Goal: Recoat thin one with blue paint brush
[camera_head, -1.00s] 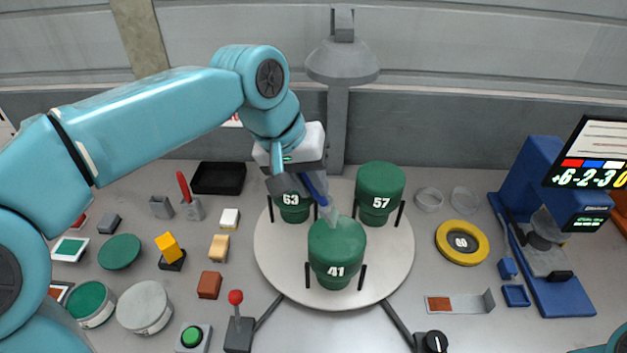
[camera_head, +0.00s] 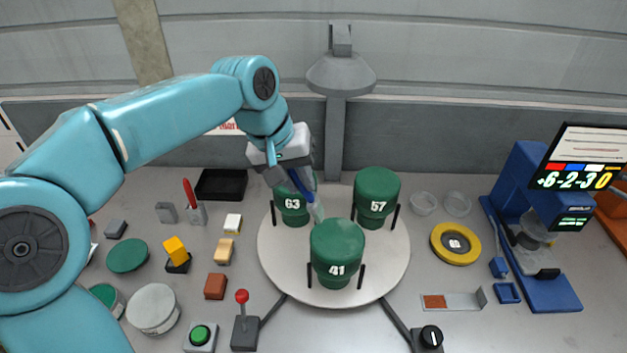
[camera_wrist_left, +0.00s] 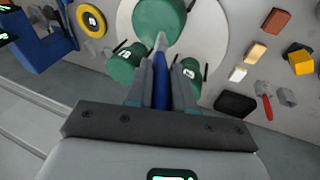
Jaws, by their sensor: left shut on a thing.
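Three green cylinders stand on a round white turntable (camera_head: 275,260): cylinder 63 (camera_head: 293,208) at the back left, cylinder 57 (camera_head: 377,196) at the back right, and cylinder 41 (camera_head: 337,248) at the front. My left gripper (camera_head: 296,172) is shut on the blue paint brush (camera_head: 306,186) above the turntable, by cylinder 63. The brush tip points down toward cylinder 41; whether it touches cannot be told. In the left wrist view the blue brush (camera_wrist_left: 161,88) sits between the fingers, its pale tip overlapping the edge of the front cylinder (camera_wrist_left: 160,18). My right gripper is not in view.
A grey lamp-like hood (camera_head: 340,75) rises behind the turntable. At left are a red joystick (camera_head: 242,298), a green button (camera_head: 200,335), coloured blocks and a black tray (camera_head: 221,184). At right are a yellow ring (camera_head: 455,243) and a blue stand (camera_head: 535,220) with a display.

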